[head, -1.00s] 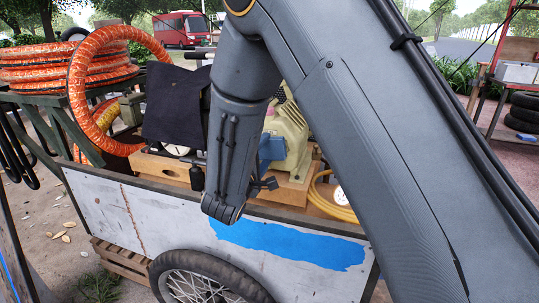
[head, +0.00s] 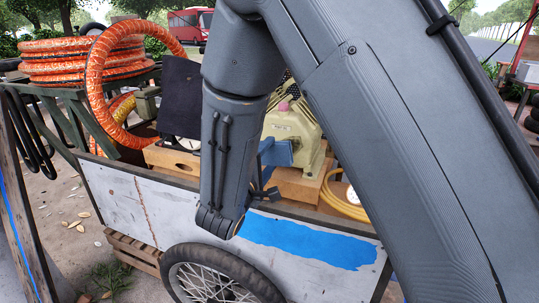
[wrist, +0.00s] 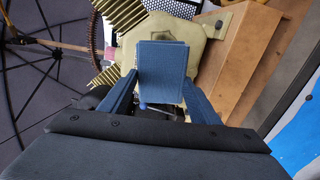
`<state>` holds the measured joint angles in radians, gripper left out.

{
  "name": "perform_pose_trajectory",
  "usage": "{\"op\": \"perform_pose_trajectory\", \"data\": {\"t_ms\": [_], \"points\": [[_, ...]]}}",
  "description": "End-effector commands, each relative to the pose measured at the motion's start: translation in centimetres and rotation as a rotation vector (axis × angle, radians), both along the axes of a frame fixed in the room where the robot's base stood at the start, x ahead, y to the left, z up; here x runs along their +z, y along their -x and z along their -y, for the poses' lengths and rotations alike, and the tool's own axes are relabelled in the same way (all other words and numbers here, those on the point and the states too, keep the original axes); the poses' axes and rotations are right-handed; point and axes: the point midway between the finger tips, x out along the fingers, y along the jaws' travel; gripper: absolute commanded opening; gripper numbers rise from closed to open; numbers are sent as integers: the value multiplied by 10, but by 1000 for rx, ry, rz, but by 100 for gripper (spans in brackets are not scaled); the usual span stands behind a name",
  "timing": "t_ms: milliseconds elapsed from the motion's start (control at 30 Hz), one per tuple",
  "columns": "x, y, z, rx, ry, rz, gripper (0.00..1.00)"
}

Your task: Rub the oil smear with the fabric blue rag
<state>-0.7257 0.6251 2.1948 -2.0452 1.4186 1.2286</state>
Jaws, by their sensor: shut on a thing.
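The fabric blue rag (wrist: 162,72) is a folded, flat blue pad in the middle of the wrist view. My gripper (wrist: 160,104) has a blue finger on each side of the rag and is shut on it. In the head view the rag (head: 277,153) shows as a small blue patch in front of the cream compressor (head: 295,128), partly behind my arm. The compressor (wrist: 212,52) is behind the rag in the wrist view; whether they touch, I cannot tell. I cannot make out the oil smear in either view.
The compressor sits on wooden blocks (head: 297,186) on a cart (head: 120,203) with a blue-painted side strip and a spoked wheel (head: 215,281). A yellow hose (head: 340,205) lies right of it. A black panel (head: 181,98) and orange hose coils (head: 72,55) stand left.

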Motion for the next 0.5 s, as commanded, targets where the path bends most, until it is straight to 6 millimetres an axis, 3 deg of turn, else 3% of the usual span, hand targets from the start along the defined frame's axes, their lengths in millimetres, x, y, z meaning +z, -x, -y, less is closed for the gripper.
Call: {"op": "perform_pose_trajectory", "data": {"t_ms": [500], "points": [[0, 10, -5, 1, -1, 1, 20]]}}
